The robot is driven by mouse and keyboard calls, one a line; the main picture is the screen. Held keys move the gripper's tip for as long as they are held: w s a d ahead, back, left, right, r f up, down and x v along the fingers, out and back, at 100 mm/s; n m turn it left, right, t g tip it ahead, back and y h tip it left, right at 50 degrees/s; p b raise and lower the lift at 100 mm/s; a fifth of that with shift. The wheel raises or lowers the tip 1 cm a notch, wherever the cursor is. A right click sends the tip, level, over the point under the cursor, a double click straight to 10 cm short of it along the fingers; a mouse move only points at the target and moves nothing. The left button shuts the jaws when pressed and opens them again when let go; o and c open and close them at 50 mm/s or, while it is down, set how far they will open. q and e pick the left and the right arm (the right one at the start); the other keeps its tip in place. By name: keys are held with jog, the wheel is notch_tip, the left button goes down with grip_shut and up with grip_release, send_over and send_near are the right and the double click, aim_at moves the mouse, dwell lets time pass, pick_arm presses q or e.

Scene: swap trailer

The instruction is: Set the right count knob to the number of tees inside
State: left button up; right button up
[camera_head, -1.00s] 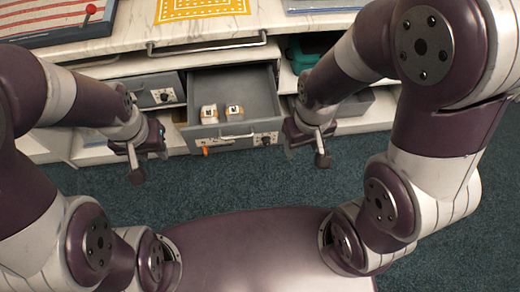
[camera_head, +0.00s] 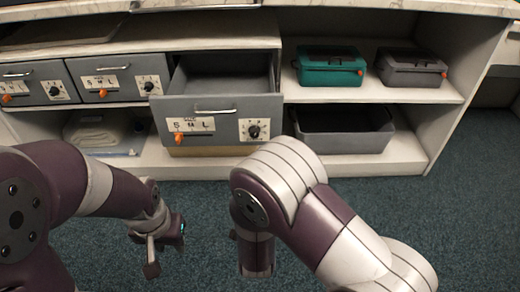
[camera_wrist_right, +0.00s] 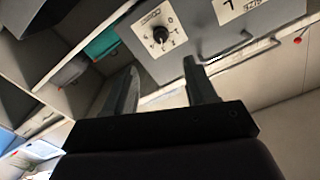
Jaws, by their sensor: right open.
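The middle drawer (camera_head: 213,107) is pulled out of the cabinet. Its count knob (camera_head: 254,130) is a black dial on a white number plate at the right of its front; its setting is too small to read. The raised front hides the near drawer floor, and no tees show there. In the right wrist view a count knob (camera_wrist_right: 160,35) appears beyond the fingertips, not touched. My right gripper (camera_wrist_right: 160,66) is open and empty; in the head view it is hidden by my right arm. My left gripper (camera_head: 155,250) hangs low at the left, its jaw opening unclear.
An orange slider (camera_head: 179,138) sits on the drawer's S-M-L plate. Two shut drawers (camera_head: 121,78) are at the left. A teal case (camera_head: 331,66) and a dark case (camera_head: 411,68) stand on the right shelf above a grey bin (camera_head: 345,128). The carpet in front is clear.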

aim_at(255, 136)
jog(key=w+b, duration=0.5)
jog(key=w, duration=0.7)
jog(key=shift+f, duration=0.1)
jog(key=shift+w, duration=0.35)
grip_shut()
